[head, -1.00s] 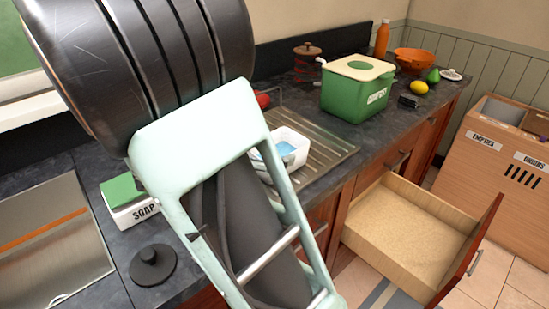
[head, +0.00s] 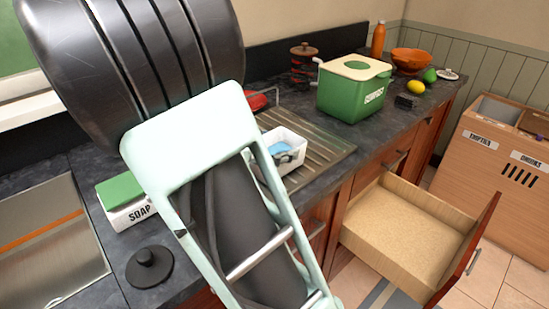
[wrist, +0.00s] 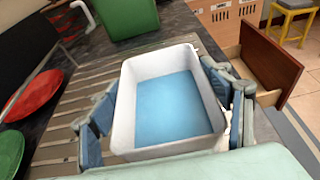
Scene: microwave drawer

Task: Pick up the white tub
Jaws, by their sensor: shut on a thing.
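The white tub (wrist: 162,146) is a small open box with a blue inside bottom, and it stands between my fingers in the wrist view. In the head view the white tub (head: 291,142) shows at the draining board, partly hidden behind my arm. My gripper (wrist: 165,112) is shut on the tub, with one finger against its left side and the other against its right side. The tub looks upright; I cannot tell whether its base touches the ridged surface below.
A ridged draining board (head: 325,155) lies around the tub. A green bin with a cream lid (head: 352,93) stands behind it. An open drawer (head: 405,235) juts out at the right. A soap box (head: 128,208) and black lid (head: 150,267) are at the left.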

